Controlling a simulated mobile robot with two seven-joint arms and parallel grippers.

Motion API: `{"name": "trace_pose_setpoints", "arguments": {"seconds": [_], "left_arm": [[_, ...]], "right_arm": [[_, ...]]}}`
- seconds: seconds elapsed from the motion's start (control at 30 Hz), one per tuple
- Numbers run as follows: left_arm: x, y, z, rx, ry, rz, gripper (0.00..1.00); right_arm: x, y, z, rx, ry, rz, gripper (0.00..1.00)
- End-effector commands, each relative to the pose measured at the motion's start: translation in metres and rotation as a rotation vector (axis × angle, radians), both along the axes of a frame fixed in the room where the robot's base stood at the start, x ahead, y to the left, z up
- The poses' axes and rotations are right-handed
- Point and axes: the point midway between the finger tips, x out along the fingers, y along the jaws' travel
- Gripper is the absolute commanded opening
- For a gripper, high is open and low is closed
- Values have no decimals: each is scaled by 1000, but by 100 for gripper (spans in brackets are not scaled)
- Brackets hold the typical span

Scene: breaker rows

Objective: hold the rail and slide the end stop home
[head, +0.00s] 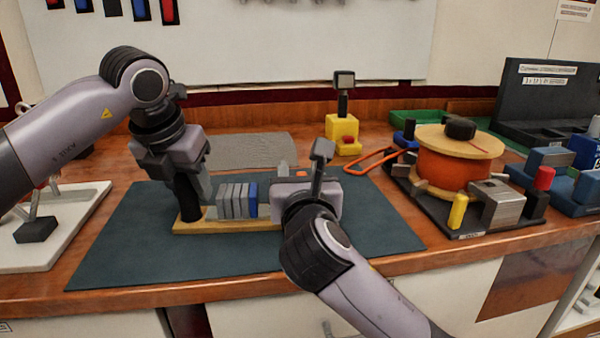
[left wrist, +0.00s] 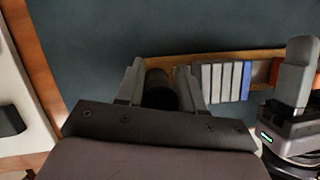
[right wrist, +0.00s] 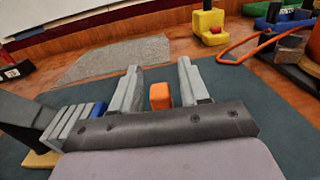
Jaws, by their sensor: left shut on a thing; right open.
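A wooden rail (head: 230,226) lies on the dark mat, with a row of grey breakers (head: 229,200) and a blue breaker (head: 250,200) on it. My left gripper (left wrist: 160,80) is shut on a black upright post (head: 188,206) at the rail's left end. The orange end stop (right wrist: 160,96) stands to the right of the blue breaker, with a gap between them. It also shows in the left wrist view (left wrist: 275,72). My right gripper (right wrist: 160,78) is open, with its fingers on either side of the end stop and apart from it. In the head view my right gripper hides the rail's right end.
The dark mat (head: 130,245) is clear around the rail. A grey ribbed pad (head: 250,150) lies behind it. A yellow stand (head: 342,132), an orange loop (head: 372,160) and a large orange spool (head: 450,170) stand to the right. A white board (head: 60,240) is at the left.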

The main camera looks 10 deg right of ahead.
Motion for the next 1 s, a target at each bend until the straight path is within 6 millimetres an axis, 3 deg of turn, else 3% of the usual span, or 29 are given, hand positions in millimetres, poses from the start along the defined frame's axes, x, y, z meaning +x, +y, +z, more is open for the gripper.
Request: {"name": "trace_pose_setpoints", "arguments": {"seconds": [0.07,0.17,0.2,0.23,0.43,0.7,0.93,0.97,1.0], "left_arm": [[0,1,0,1,0,1,0],[0,1,0,1,0,1,0],[0,1,0,1,0,1,0],[0,1,0,1,0,1,0],[0,0,0,1,0,1,0],[0,-1,0,-1,0,-1,0],[-1,-1,0,-2,1,-3,0],[-1,-2,0,-2,0,-3,0],[-1,-2,0,-2,0,-3,0]], "right_arm": [[0,0,0,0,0,0,45],[0,0,0,0,0,0,19],[0,0,0,0,0,0,6],[0,0,0,0,0,0,0],[0,3,0,0,1,1,0],[2,34,0,-1,1,4,0],[2,34,-1,0,1,5,0],[2,34,-1,0,1,5,29],[2,34,-1,0,1,5,42]]}}
